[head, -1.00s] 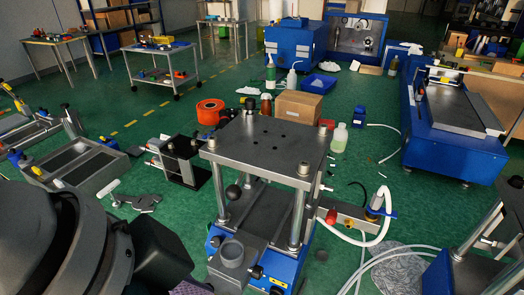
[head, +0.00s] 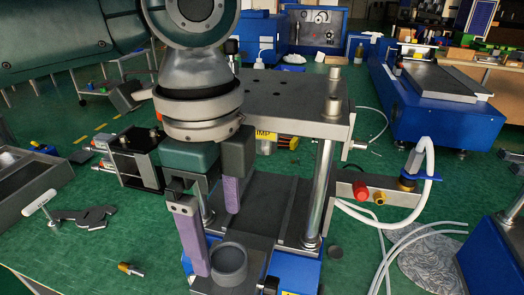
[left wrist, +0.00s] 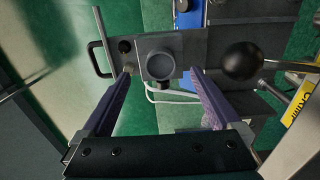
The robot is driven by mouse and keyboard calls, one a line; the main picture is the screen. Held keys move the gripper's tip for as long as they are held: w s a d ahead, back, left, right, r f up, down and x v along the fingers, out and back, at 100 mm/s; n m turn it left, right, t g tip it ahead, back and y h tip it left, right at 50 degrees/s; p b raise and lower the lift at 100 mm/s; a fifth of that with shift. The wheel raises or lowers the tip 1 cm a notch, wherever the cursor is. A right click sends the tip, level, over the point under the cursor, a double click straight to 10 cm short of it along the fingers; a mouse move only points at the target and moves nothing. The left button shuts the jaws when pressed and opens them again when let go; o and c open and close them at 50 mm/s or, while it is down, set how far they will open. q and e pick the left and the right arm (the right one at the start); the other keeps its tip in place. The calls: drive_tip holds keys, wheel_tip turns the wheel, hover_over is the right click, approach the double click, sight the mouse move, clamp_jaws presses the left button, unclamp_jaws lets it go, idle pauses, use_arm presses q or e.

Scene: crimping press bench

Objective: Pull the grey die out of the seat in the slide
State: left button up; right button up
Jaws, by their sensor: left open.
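The grey die (head: 229,262) is a round, hollow cup standing upright in the seat of the slide (head: 258,258), at the front of the press. In the left wrist view the die (left wrist: 160,66) shows from above, between the fingertips. My left gripper (head: 217,240) is open, with purple fingers pointing down at the die. In the wrist view one fingertip of the left gripper (left wrist: 161,74) is on each side of the die, with a gap on both sides. Whether the tips are level with the die is unclear. My right gripper is not in view.
The press top plate (head: 290,105) and its post (head: 323,190) stand close behind and right of my gripper. A black ball knob (left wrist: 243,60) is beside the right finger in the wrist view. A brass fitting (head: 130,268) lies at the front left. White hoses (head: 430,230) lie at right.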

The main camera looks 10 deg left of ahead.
sight(224, 259)
use_arm(q)
wheel_tip(224, 259, down, 6)
drive_tip(key=shift+r, duration=0.1)
clamp_jaws()
drive_tip(key=c, duration=0.6)
unclamp_jaws()
drive_tip(key=shift+c, duration=0.2)
drive_tip(key=c, duration=0.8)
drive_tip(key=shift+r+p, duration=1.65)
drive_tip(key=shift+p, duration=0.25)
wheel_tip(224, 259, up, 3)
drive_tip(key=p, duration=0.3)
drive_tip(key=shift+p, duration=0.35)
